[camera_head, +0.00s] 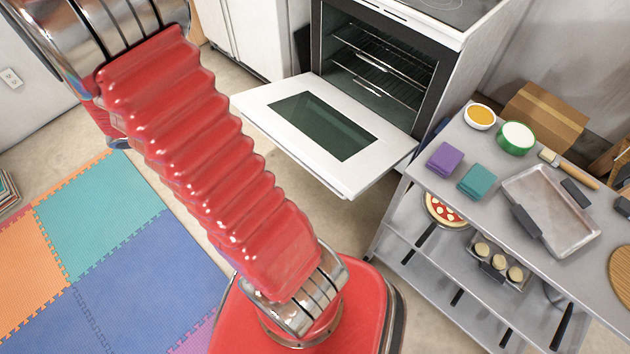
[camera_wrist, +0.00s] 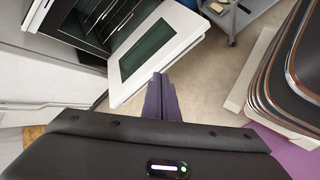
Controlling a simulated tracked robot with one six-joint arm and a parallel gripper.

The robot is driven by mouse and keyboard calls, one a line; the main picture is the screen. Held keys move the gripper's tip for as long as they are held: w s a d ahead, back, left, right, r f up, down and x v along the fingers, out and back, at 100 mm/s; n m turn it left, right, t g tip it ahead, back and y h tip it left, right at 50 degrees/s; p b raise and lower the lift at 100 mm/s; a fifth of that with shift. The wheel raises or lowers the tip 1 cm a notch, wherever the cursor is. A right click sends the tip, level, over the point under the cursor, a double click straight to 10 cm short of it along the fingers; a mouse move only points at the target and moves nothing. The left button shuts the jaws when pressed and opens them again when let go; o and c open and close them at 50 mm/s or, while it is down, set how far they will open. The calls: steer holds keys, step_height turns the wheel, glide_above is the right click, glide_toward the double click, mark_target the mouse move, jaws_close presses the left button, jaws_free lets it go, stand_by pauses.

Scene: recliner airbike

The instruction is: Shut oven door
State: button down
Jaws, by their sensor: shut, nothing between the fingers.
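The white oven (camera_head: 400,60) stands at the top of the head view with its front open and wire racks visible inside. Its oven door (camera_head: 245,98), white with a dark glass window, hangs open, folded down and roughly level. The door also shows in the wrist view (camera_wrist: 192,32), above the fingers. My gripper (camera_wrist: 160,78) shows in the wrist view as dark purple fingers, shut and empty. Its tips are just below the door's near edge in the picture; I cannot tell whether they touch it. The gripper is outside the head view.
A grey shelf table (camera_head: 485,140) stands right of the door, holding a metal tray (camera_head: 550,208), purple cloth (camera_head: 445,159), teal cloth (camera_head: 477,181) and bowls. A white cabinet (camera_head: 255,35) is left of the oven. Coloured foam mats (camera_head: 100,215) cover the floor at left.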

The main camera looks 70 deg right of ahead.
steer(key=s+d+f+n+g+h, duration=0.1)
steer(key=s+d+f+n, duration=0.2)
steer(key=d+f, duration=0.5)
steer(key=s+d+f+n+g+h, duration=0.1)
steer(key=s+d+f+n, duration=0.15)
steer(key=f, duration=0.95)
steer(key=s+f+n, duration=0.1)
steer(key=s+f, duration=0.3)
steer(key=f, duration=0.3)
steer(key=s+a+f+n, duration=0.1)
steer(key=s+f+n, duration=0.1)
steer(key=f, duration=0.5)
steer(key=s+f+n+t, duration=0.1)
steer(key=s+f, duration=0.4)
steer(key=f, duration=0.3)
steer(key=shift+s+a+y, duration=0.15)
steer(key=shift+s+y, duration=0.15)
steer(key=shift+s, duration=0.05)
steer(key=shift+s+n, duration=0.1)
steer(key=shift+n, duration=0.15)
steer(key=s+d+f, duration=0.2)
steer(key=s+d, duration=0.2)
steer(key=d, duration=0.4)
